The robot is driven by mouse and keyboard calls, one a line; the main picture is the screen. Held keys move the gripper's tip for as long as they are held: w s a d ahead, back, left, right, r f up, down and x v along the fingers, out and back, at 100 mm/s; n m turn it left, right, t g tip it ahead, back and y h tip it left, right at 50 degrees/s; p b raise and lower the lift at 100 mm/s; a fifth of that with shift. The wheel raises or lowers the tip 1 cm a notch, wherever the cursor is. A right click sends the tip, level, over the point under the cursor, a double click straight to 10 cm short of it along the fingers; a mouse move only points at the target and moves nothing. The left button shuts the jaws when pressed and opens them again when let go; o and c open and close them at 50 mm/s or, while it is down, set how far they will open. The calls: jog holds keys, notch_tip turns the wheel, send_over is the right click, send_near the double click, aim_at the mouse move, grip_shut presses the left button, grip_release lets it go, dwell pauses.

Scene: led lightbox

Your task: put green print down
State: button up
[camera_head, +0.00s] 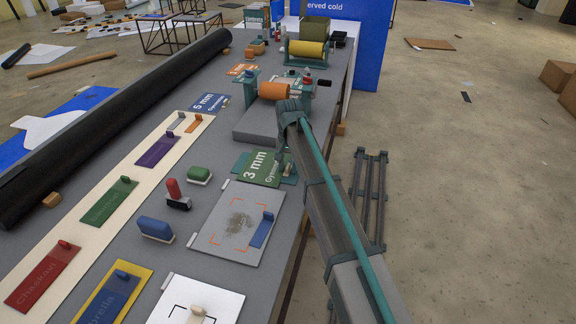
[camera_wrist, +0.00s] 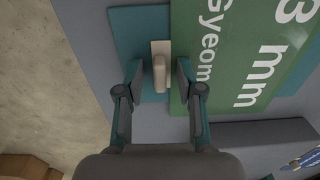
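The green print (camera_head: 259,168), lettered "3 mm Gyeom…", lies over teal pieces near the table's right edge. In the wrist view the green print (camera_wrist: 243,60) fills the upper right, beside a teal plate (camera_wrist: 128,40). A pale block with a rounded grip (camera_wrist: 159,72) sits at the print's left edge. My gripper (camera_wrist: 159,82) is open, its fingers apart on either side of this grip with gaps to both. In the head view my gripper (camera_head: 284,158) is at the print's right side, partly hidden by my arm.
A grey board with orange corner marks (camera_head: 231,224) and a blue block (camera_head: 262,229) lies nearer on the table. A teal stand with an orange roller (camera_head: 273,91) stands behind the print. A long black roll (camera_head: 120,125) runs along the left. Small stamps (camera_head: 174,193) stand left of the print.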

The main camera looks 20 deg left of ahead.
jog(key=shift+r, duration=0.1)
notch_tip(320, 180, up, 12)
jog(key=b, duration=0.2)
dwell(0.4)
jog(key=shift+r, duration=0.1)
